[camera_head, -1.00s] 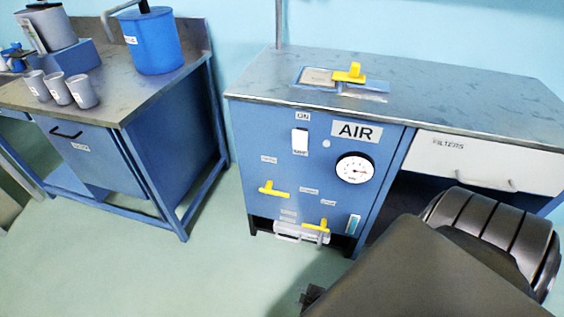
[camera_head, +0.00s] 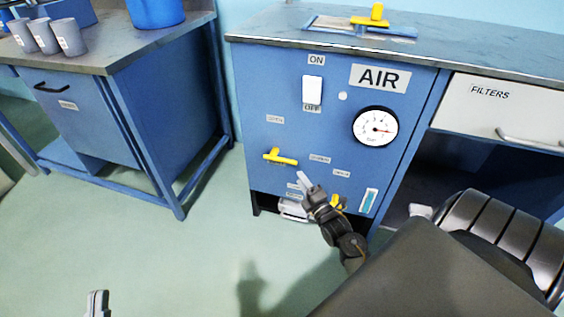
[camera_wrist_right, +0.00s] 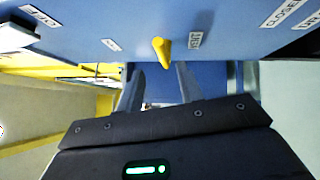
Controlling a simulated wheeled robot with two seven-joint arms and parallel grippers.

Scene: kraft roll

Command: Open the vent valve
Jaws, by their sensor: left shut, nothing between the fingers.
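The blue AIR cabinet (camera_head: 235,85) carries two yellow valve handles on its front. One yellow handle (camera_head: 281,157) lies nearly level at the left. A lower yellow handle (camera_head: 336,202) is partly hidden behind my right gripper (camera_head: 305,180). The small labels are too blurred to tell which is the vent valve. My right gripper is in front of the lower panel. In the right wrist view its fingers (camera_wrist_right: 160,88) are apart, with a yellow handle (camera_wrist_right: 162,52) beyond them, not held. My left gripper (camera_head: 97,294) is shut and empty at the bottom left, far from the panel.
A white ON/OFF switch (camera_head: 312,90) and a round gauge (camera_head: 375,127) are above the handles. Another yellow handle (camera_head: 371,17) stands on the cabinet top. A FILTERS drawer (camera_head: 505,110) is at right. A workbench (camera_head: 165,100) stands left, with clear floor between.

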